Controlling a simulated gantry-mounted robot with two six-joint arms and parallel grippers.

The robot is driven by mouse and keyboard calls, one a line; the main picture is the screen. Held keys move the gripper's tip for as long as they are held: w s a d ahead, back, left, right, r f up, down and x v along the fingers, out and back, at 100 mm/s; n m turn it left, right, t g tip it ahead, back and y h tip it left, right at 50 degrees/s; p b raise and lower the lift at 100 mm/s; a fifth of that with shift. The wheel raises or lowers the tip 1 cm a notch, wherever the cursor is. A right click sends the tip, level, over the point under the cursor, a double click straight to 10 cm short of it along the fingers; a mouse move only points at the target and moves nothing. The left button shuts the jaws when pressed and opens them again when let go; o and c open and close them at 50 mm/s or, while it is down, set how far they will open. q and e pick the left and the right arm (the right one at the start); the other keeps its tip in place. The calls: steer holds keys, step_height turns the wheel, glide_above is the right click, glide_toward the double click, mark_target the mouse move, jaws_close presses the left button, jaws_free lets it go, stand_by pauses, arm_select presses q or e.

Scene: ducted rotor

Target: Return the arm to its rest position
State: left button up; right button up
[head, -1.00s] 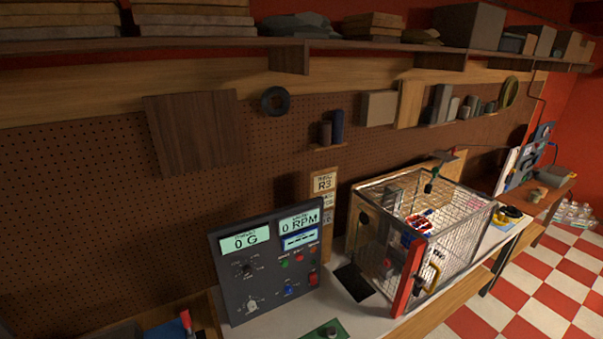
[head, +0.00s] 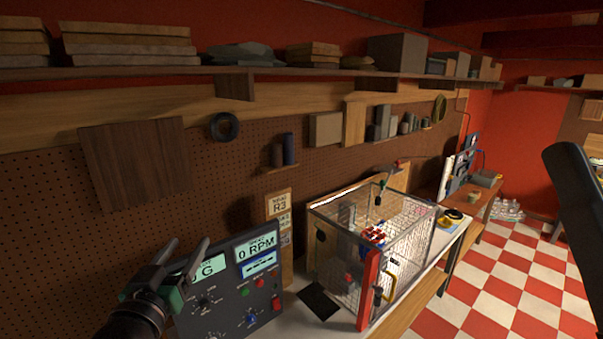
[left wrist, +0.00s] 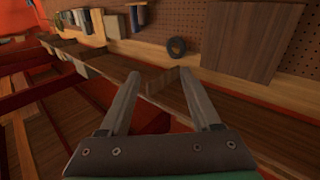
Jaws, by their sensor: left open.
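My left gripper (head: 180,259) is raised at the lower left of the head view, in front of the control box (head: 235,285) and hiding part of its left display. Its two fingers are apart with nothing between them. In the left wrist view the gripper (left wrist: 160,85) is also open and empty, with the pegboard wall and shelf beyond it. A dark arm link of mine shows at the right edge of the head view. My right gripper is not in view.
The wire cage (head: 345,255) with a red post (head: 369,290) stands on the bench right of the control box. A black pad (head: 318,300) lies between them. A shelf (head: 300,73) runs along the wall above. The checkered floor (head: 500,280) at right is clear.

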arm_select(q)
steer(key=s+d+r+m+t+h, duration=0.1)
steer(key=s+r+t, duration=0.8)
steer(key=s+r, duration=1.4)
steer(key=d+h, duration=0.1)
steer(key=d, duration=0.1)
steer(key=shift+s+d+r+m, duration=0.2)
steer(key=shift+d+m, duration=0.2)
